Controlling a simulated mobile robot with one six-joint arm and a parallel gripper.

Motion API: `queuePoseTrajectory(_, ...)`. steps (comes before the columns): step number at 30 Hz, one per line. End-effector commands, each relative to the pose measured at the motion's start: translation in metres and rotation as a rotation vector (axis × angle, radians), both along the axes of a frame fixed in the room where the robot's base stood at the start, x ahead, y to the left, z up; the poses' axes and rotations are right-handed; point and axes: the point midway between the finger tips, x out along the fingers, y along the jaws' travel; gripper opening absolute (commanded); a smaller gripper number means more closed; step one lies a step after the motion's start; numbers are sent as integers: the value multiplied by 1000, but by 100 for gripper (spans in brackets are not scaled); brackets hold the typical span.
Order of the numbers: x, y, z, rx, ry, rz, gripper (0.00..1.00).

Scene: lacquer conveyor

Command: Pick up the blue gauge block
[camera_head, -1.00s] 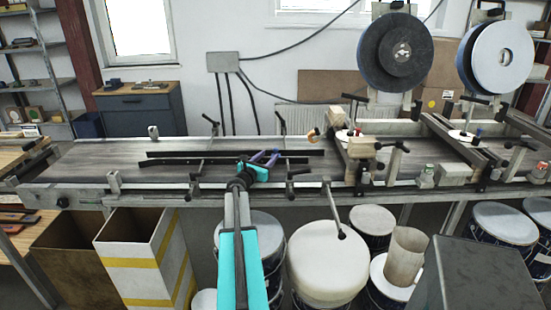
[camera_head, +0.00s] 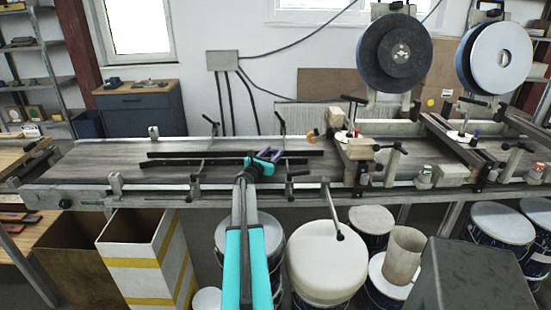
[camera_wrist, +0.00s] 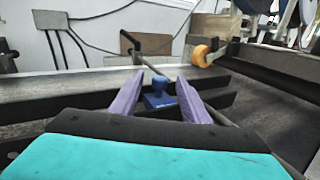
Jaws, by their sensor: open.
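The blue gauge block (camera_wrist: 159,98) shows in the wrist view as a small dark-blue block with a rounded knob on top. It lies between the two purple fingers of my gripper (camera_wrist: 160,79), which are open on either side of it. I cannot tell whether either finger touches it. In the camera_head view my gripper (camera_head: 265,157) is over the conveyor (camera_head: 95,165), near the dark guide rails. The block cannot be made out there, behind or among the fingers.
Dark guide rails (camera_head: 205,153) run along the belt beside my gripper. Clamps, frames and large reels (camera_head: 396,52) crowd the conveyor's right part. The belt's left part is largely bare.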

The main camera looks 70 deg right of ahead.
Motion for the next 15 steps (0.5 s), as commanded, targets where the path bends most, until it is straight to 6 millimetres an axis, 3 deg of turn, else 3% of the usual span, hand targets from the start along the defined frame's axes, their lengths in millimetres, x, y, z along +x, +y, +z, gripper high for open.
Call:
queuePoseTrajectory(14, 1, 1, 0, 0, 0, 1, 42)
queuePoseTrajectory(15, 1, 1, 0, 0, 0, 1, 37)
